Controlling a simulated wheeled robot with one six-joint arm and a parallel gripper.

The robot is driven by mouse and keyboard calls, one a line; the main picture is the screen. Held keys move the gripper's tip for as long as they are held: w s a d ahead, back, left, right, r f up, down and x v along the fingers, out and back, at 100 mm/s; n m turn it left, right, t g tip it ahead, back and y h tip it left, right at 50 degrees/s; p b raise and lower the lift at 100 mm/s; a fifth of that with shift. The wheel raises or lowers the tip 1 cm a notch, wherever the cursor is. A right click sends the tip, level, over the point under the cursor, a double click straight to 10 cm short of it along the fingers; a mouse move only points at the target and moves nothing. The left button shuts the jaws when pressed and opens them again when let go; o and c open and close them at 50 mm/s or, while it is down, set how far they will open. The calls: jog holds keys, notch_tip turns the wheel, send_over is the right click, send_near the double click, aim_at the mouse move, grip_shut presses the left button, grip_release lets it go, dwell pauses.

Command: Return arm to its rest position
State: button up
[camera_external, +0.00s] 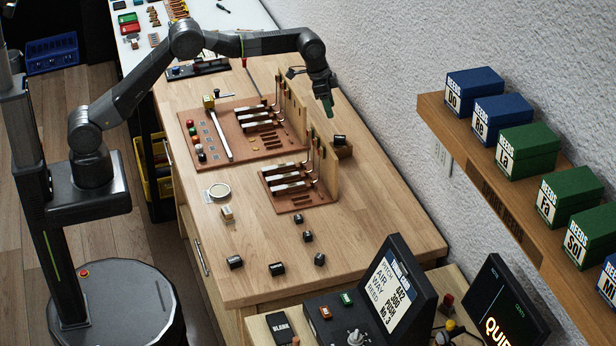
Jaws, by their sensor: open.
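My arm stretches from its base at the left over the wooden workbench (380,225). My gripper (328,112) points down at the back right of the bench, near the upright wooden panel of the piano action. It is open, and I see nothing held in it. The larger piano action board (205,165) lies below and to the left of the gripper. The smaller board (320,195) lies in front of it, nearer the camera.
Several small black blocks (277,269) lie on the bench front. A wall shelf (470,165) with blue and green boxes is at the right. A tilted display (388,290) stands at the front. The bench's right front is clear.

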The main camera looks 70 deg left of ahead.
aim_at(339, 137)
jog(key=p+x, duration=0.2)
jog(key=x, duration=1)
jog(key=shift+s, duration=0.1)
notch_tip(339, 137, up, 3)
jog(key=shift+f+b, duration=0.1)
jog(key=shift+b, duration=0.3)
jog(key=shift+r, duration=0.6)
